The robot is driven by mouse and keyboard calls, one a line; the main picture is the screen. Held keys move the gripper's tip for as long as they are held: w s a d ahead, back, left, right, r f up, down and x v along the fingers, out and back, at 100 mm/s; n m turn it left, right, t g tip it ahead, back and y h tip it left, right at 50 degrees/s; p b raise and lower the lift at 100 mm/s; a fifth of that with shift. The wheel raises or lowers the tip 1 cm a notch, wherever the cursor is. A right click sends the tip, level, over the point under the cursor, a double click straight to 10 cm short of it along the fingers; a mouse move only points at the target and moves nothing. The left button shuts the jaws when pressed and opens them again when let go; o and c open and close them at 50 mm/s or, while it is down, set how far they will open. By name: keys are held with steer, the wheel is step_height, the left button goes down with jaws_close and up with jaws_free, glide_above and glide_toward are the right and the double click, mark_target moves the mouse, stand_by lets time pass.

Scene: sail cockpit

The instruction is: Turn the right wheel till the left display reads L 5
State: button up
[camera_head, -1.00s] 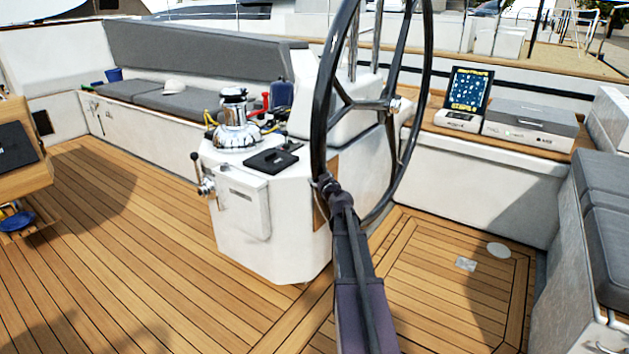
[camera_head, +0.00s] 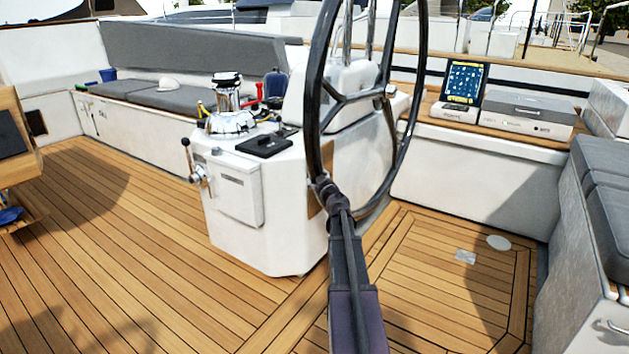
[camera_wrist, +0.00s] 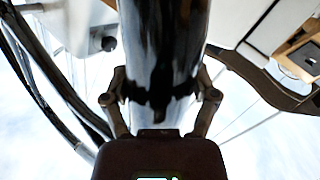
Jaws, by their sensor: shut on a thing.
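The right wheel (camera_head: 313,95) is a large black ring with black spokes, standing upright at the white steering pedestal (camera_head: 355,150). My gripper (camera_head: 328,188) is shut on the wheel's rim at its lower left. In the wrist view the dark, glossy rim (camera_wrist: 163,50) runs between the two fingers of my gripper (camera_wrist: 161,95). I cannot read any L value in these views, and I cannot tell whether this is the left display.
A chrome winch (camera_head: 228,108) and a lever (camera_head: 190,160) are on the white console left of the wheel. A grey-lidded box (camera_head: 527,112) sits beside the display. Grey cushions (camera_head: 610,195) line the right side. The teak deck (camera_head: 130,235) is open at left.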

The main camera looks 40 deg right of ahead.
steer(key=shift+w+a+f, duration=0.15)
steer(key=shift+a, duration=0.05)
steer(key=o, duration=1.2)
steer(key=shift+f, duration=0.1)
steer(key=shift+d, duration=0.1)
steer(key=shift+s, duration=0.2)
steer(key=v, duration=1.2)
